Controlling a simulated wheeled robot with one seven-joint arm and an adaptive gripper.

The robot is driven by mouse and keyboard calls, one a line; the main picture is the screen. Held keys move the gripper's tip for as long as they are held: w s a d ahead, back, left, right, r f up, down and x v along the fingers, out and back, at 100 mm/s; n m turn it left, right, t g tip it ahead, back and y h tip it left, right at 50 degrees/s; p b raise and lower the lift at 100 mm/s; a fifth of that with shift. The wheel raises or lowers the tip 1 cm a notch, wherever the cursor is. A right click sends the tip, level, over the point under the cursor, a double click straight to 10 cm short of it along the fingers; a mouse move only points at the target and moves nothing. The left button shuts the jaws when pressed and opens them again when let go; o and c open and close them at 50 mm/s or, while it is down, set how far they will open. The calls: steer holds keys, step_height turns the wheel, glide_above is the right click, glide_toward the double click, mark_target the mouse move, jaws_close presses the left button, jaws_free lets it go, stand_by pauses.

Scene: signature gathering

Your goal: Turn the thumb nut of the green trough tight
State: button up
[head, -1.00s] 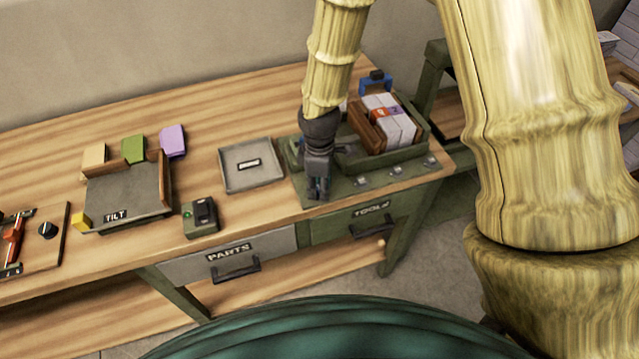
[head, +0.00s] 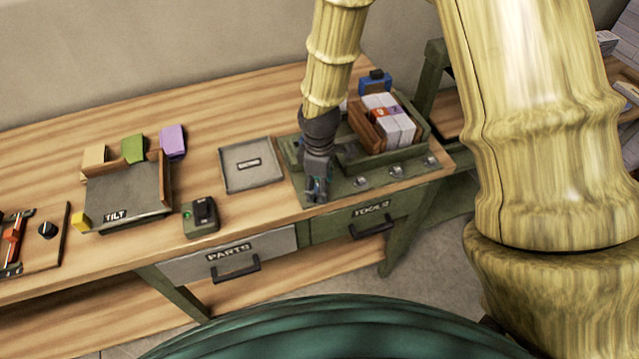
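The green trough (head: 408,158) stands on the right end of the bench. It holds several white blocks (head: 388,116) and a brown wooden piece (head: 362,128). Small metal nuts sit along its front edge, one of them a thumb nut (head: 361,182). My gripper (head: 316,197) points down at the left front end of the trough's base plate, left of the nuts that I can see. Its dark fingers cover what lies under them. I cannot tell whether they are open, shut or touching a nut there.
Left of the trough lies a grey labelled tray (head: 250,180). Farther left are a switch box (head: 201,222) and a TILT stand (head: 120,190) with coloured blocks. A blue object (head: 376,80) stands behind the trough. Two drawers, PARTS (head: 228,256) and TOOLS (head: 370,216), are under the bench edge.

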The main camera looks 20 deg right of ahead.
steer(key=shift+r, duration=0.1)
step_height(320, 180, up, 12)
stand_by(0.7)
steer(key=shift+f, duration=0.2)
stand_by(0.3)
